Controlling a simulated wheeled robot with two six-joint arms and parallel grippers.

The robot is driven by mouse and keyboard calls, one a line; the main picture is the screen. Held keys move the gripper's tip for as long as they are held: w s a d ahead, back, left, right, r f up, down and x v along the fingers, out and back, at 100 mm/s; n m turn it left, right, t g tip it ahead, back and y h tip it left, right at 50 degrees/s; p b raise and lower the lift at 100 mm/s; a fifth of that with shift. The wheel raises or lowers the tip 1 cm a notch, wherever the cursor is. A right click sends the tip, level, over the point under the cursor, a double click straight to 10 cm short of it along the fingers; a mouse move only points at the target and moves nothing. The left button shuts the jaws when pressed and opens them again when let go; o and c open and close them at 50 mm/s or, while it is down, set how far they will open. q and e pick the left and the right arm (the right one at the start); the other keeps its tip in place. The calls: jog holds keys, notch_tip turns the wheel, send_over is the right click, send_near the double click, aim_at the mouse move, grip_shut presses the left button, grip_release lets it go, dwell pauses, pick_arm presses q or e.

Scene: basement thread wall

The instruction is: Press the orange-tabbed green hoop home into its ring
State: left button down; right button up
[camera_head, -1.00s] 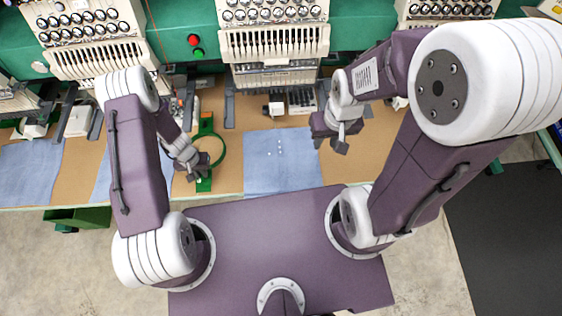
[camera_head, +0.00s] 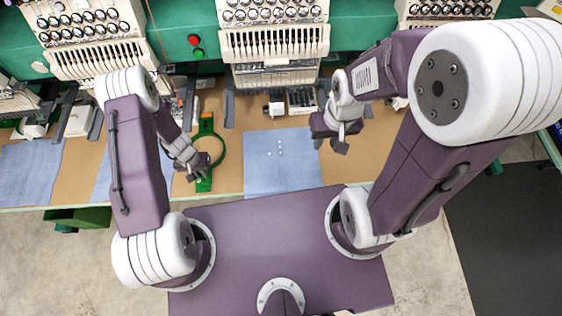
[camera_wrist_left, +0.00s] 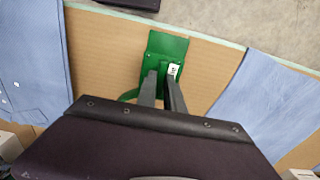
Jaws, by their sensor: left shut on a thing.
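The green hoop (camera_head: 222,150) shows as a ring over the tan table, to the right of my left gripper (camera_head: 193,174). In the left wrist view my left gripper (camera_wrist_left: 162,80) is shut near a green bracket or plate (camera_wrist_left: 167,45) with a small white label. A bit of green curve (camera_wrist_left: 128,96) shows at the left of the fingers. What is between the fingertips is hidden, and I cannot make out the orange tab.
A blue cloth (camera_head: 282,172) with small white marks lies right of the hoop. Another cloth (camera_head: 30,172) lies at far left. Embroidery machine heads (camera_head: 275,45) line the back. A green bin (camera_head: 78,217) stands below the table's front edge.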

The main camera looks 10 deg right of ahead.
dwell(0.3)
pick_arm(q)
notch_tip(320, 180, up, 4)
jog(key=p, duration=0.4)
jog(key=shift+f, duration=0.15)
jog(key=shift+r+p, duration=1.35)
jog(key=shift+r, duration=0.15)
jog(key=shift+f, duration=0.15)
